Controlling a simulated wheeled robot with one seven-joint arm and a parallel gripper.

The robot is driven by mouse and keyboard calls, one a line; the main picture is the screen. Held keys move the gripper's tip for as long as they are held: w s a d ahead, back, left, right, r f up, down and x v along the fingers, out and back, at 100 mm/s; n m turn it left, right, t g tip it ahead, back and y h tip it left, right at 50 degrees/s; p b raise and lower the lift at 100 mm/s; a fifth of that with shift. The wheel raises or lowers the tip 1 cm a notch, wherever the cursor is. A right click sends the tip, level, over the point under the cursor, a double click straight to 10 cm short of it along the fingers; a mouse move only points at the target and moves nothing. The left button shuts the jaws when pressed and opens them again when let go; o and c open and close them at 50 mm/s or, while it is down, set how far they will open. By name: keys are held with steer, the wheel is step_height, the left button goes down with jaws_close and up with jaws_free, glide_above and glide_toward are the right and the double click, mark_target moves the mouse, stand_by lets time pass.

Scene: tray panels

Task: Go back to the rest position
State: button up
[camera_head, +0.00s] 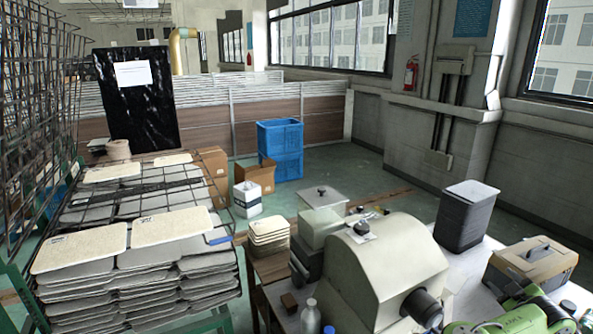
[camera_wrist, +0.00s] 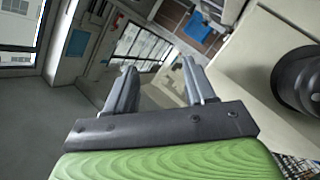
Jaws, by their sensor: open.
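My gripper (camera_wrist: 159,64) shows in the wrist view with its two grey fingers apart and nothing between them. In the head view only part of my green arm shows at the lower right, and the gripper itself cannot be made out there. Beige tray panels (camera_head: 80,248) lie on top of tall stacks on the wire rack at the left. A smaller stack of beige panels (camera_head: 269,229) sits on the table edge near the middle. No panel is in my gripper.
A large beige machine (camera_head: 385,265) stands on the table close to my arm; its dark round part (camera_wrist: 298,82) is at the right in the wrist view. A dark stack (camera_head: 464,220) and a lidded case (camera_head: 530,262) stand to the right. Blue crates (camera_head: 280,150) stand on open floor behind.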

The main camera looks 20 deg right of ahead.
step_height(320, 180, up, 18)
steer(key=s+a+m+g+h+b, duration=0.1)
steer(key=a+m+g+h+b, duration=0.15)
steer(key=m+h, duration=0.6)
steer(key=w+a+f+m+y+b, duration=0.15)
steer(key=a+y, duration=0.25)
steer(key=a, duration=0.7)
steer(key=w+a+f+n+y, duration=0.1)
steer(key=w+a+y, duration=0.25)
steer(key=a, duration=0.75)
steer(key=w+a+f+m+y+b, duration=0.15)
steer(key=a+y, duration=0.25)
steer(key=a, duration=0.6)
steer(key=s+a+f+n+g+y, duration=0.15)
steer(key=s+a, duration=0.25)
steer(key=a, duration=0.6)
steer(key=s+a+f+n+g+y, duration=0.1)
steer(key=s+a+f+n+y, duration=0.3)
steer(key=a, duration=0.6)
steer(key=s+a+f+n+g, duration=0.1)
steer(key=s+a, duration=0.1)
steer(key=s, duration=0.3)
steer(key=s+a+f+n+g+h+b, duration=0.1)
steer(key=s+a+f, duration=0.1)
steer(key=s, duration=0.4)
steer(key=shift+a+f+g, duration=0.15)
steer(key=shift+a+g, duration=0.25)
steer(key=shift+a, duration=0.25)
